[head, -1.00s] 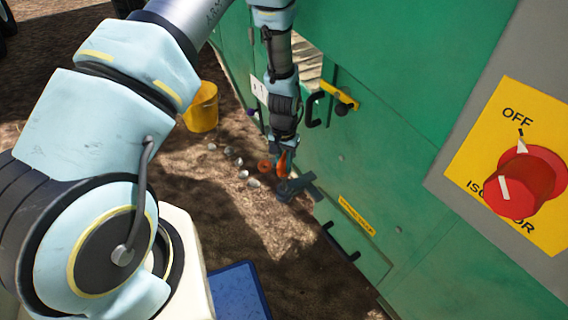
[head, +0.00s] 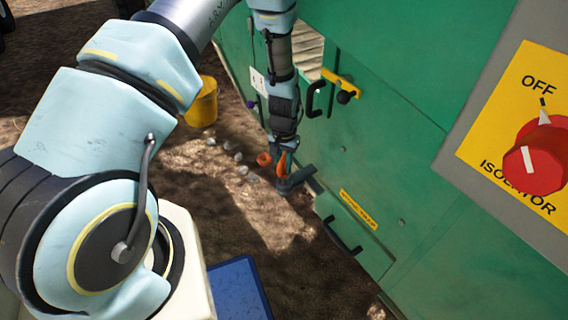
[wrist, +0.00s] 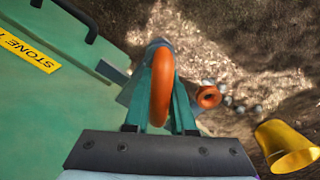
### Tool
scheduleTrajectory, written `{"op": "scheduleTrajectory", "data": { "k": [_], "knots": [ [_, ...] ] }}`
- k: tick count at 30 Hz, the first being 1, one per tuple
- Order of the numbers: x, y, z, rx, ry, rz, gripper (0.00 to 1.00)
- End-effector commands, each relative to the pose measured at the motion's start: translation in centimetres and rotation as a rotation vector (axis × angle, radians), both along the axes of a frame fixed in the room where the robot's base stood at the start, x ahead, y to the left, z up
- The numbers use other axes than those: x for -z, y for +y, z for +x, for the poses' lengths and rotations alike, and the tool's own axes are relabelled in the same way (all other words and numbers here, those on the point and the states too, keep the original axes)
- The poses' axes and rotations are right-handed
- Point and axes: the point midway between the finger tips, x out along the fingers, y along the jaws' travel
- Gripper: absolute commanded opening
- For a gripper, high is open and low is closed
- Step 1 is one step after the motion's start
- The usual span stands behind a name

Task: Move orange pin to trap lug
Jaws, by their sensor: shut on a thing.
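My gripper (head: 284,160) is low beside the green machine, pointing down. Its fingers (wrist: 160,100) are shut on the orange pin (wrist: 162,85), which shows as an orange loop between them in the wrist view. In the head view the orange pin (head: 281,166) is a small strip partly hidden by the fingers. A dark grey lug (head: 300,178) sticks out from the machine's lower side. In the wrist view, part of the lug (wrist: 112,72) shows beyond the fingers. The pin's lower end is hidden, so I cannot tell whether it is in the lug.
An orange ring-like piece (wrist: 208,96) lies near the gripper, with several pale stones (head: 238,157). A yellow bucket (head: 202,103) stands behind. The machine has a yellow latch (head: 342,84), black handles and a red isolator knob (head: 535,158). A blue tray (head: 238,292) is in front.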

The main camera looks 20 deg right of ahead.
Motion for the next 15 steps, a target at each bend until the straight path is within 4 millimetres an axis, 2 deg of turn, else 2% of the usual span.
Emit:
{"op": "scheduleTrajectory", "data": {
  "k": [15],
  "knots": [
    [2.0, 0.0, 0.0, 0.000, 0.000, 0.000, 0.00]
  ]
}}
